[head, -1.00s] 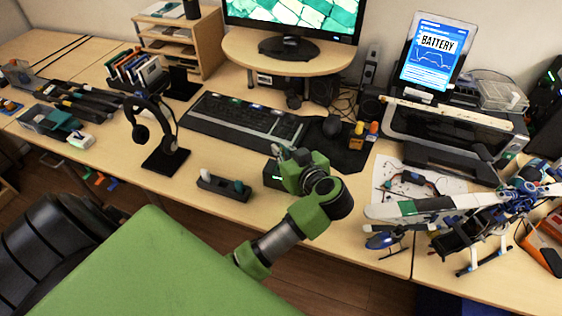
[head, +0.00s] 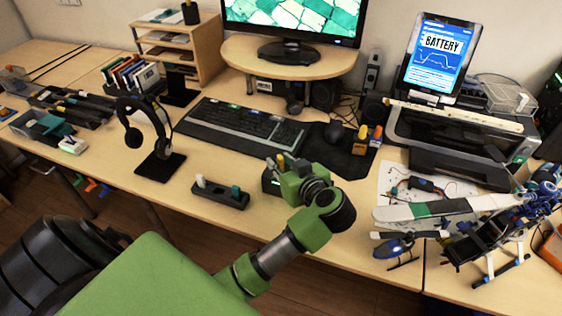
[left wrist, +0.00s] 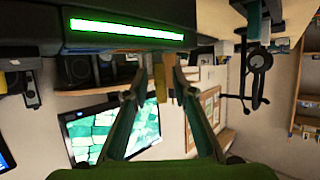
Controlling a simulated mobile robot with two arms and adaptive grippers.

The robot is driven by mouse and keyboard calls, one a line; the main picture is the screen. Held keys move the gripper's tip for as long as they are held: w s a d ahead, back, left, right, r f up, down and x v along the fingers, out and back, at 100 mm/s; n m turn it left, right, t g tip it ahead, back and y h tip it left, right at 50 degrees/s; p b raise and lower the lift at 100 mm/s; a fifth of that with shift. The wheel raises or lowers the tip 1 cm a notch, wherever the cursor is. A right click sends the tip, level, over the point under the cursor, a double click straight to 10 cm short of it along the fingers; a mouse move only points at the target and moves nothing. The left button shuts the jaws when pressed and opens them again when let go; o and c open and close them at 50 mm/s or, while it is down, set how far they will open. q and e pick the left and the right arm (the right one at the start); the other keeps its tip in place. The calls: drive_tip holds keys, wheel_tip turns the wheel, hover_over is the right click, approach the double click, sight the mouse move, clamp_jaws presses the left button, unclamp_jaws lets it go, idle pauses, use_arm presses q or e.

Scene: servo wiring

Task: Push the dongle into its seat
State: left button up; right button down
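A black box with a lit green strip (left wrist: 125,28) fills the top of the left wrist view. In the head view the box (head: 268,183) stands near the desk's front edge, partly hidden by my left gripper (head: 285,172). In the left wrist view the two fingers (left wrist: 158,82) stand apart, tips just under the box. A small orange-brown piece (left wrist: 159,72) shows between the tips, possibly the dongle; I cannot tell whether it touches the fingers or the box. The seat cannot be made out. My right gripper is not in view.
A dark holder (head: 218,195) with teal and white pegs lies left of the box. A headphone stand (head: 160,167) is farther left. The keyboard (head: 240,132) and mouse (head: 338,132) lie behind. A model helicopter (head: 485,235) stands at right. Some desk surface between is bare.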

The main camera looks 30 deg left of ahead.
use_arm(q)
drive_tip(key=shift+r, duration=0.1)
drive_tip(key=v, duration=1.2)
